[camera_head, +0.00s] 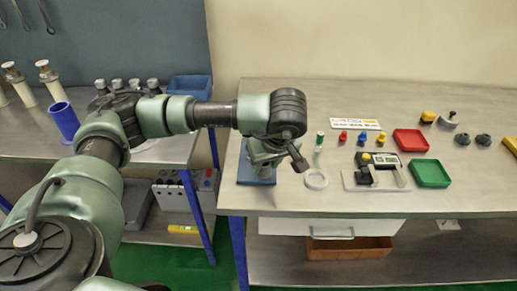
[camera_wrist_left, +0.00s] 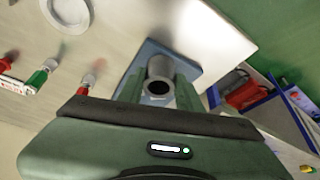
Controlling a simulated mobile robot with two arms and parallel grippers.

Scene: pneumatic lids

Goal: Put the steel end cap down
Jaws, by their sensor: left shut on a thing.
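My left gripper (camera_head: 262,163) points down over a blue pad (camera_head: 243,174) at the left end of the right-hand bench. In the left wrist view, its green fingers (camera_wrist_left: 160,93) are shut on the steel end cap (camera_wrist_left: 160,68), a grey hollow cylinder with a dark round opening facing the camera. The blue pad (camera_wrist_left: 190,72) lies behind the cap. I cannot tell whether the cap touches the pad. In the head view the cap is mostly hidden by my wrist and fingers. My right gripper is in neither view.
A white ring (camera_head: 316,180) lies just right of the pad.

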